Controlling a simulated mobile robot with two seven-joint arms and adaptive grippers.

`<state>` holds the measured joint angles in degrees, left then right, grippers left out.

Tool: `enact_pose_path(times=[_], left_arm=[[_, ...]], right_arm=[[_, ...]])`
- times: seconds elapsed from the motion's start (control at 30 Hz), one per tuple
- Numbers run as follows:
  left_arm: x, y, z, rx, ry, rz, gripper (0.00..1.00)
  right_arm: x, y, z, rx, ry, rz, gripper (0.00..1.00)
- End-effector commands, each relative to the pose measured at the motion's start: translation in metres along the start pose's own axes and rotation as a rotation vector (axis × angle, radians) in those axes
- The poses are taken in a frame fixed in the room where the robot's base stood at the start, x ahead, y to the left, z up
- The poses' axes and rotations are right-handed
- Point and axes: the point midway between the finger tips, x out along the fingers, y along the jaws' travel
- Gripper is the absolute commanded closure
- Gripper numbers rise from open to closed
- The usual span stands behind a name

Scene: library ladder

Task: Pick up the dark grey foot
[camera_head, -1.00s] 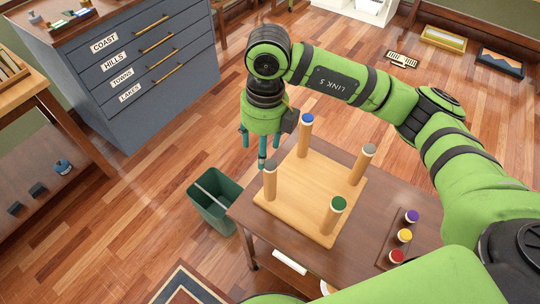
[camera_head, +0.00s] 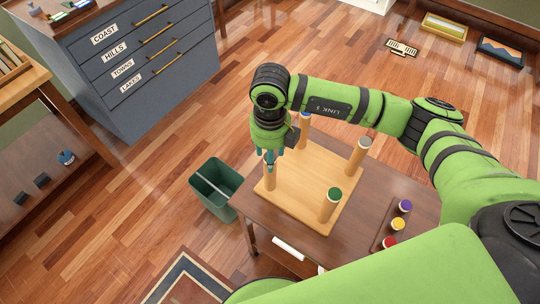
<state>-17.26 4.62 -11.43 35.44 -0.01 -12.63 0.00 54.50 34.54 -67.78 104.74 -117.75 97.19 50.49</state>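An upturned wooden stool (camera_head: 300,205) lies on the brown table with its legs standing up. The near-left leg (camera_head: 269,183) has its top end hidden by the fingers of my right gripper (camera_head: 269,161); its grey foot showed there earlier. The right leg (camera_head: 357,158) carries a grey foot (camera_head: 365,142). A blue foot (camera_head: 305,115) is on the far leg, partly behind the gripper, and a green foot (camera_head: 334,194) is on the near leg. My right gripper points down at the near-left leg's top; whether its fingers touch or close on the foot cannot be told. My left gripper is not in view.
The brown table (camera_head: 262,222) also holds a tray with purple (camera_head: 405,206), yellow (camera_head: 398,223) and red (camera_head: 389,243) caps. A green bin (camera_head: 213,187) stands on the floor left of the table. A blue drawer cabinet (camera_head: 140,70) is farther left.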

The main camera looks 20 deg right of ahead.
Motion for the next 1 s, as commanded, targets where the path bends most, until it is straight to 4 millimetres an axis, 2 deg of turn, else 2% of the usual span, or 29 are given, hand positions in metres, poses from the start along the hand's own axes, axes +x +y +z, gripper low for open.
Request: enact_pose_path(times=[0.03, 0.1, 0.57, 0.73, 0.83, 1.0], left_arm=[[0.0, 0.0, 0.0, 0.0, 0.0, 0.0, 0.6], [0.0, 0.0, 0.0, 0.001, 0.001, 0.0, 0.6], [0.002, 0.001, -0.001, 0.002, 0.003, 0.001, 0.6], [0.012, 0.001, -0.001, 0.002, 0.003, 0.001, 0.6], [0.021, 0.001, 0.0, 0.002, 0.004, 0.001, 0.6], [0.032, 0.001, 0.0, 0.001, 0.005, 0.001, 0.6]], right_arm=[[0.0, 0.0, 0.0, 0.0, 0.0, 0.0, 0.69], [0.0, 0.0, 0.0, -0.001, 0.0, 0.0, 0.8], [-0.004, 0.0, 0.001, 0.0, -0.002, 0.0, 0.8], [-0.02, 0.0, 0.001, -0.002, -0.006, 0.001, 0.8], [-0.038, 0.0, 0.002, -0.002, -0.008, 0.001, 0.8], [-0.058, -0.006, -0.034, -0.004, -0.005, 0.0, 0.8]])
